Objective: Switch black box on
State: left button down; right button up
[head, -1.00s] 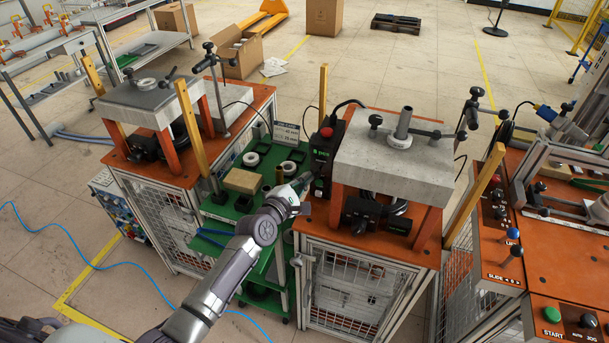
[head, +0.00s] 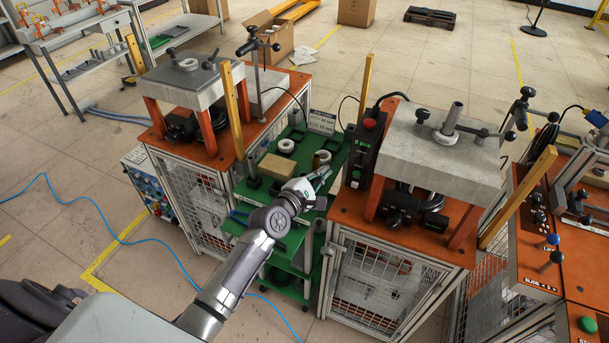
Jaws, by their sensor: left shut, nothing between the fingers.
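The black box (head: 364,150) stands upright at the left edge of the right-hand orange bench. My left gripper (head: 322,176) is shut and empty. In the picture it lies just left of the box's front, over the green cart, with a small gap between the fingertips and the box. My right gripper is out of view.
A heater press with a thick grey slab (head: 440,150) stands right of the box. The green cart (head: 290,240) holds rings and a cardboard-coloured block (head: 277,167). A yellow post (head: 364,90) rises behind the box. Another press (head: 190,85) stands left.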

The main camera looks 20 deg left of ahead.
pick_arm(q)
jog(key=s+r, duration=0.3)
jog(key=s, duration=0.2)
jog(key=shift+s+a+r, duration=0.25)
jog(key=shift+a+r, duration=0.1)
jog(key=shift+a, duration=0.1)
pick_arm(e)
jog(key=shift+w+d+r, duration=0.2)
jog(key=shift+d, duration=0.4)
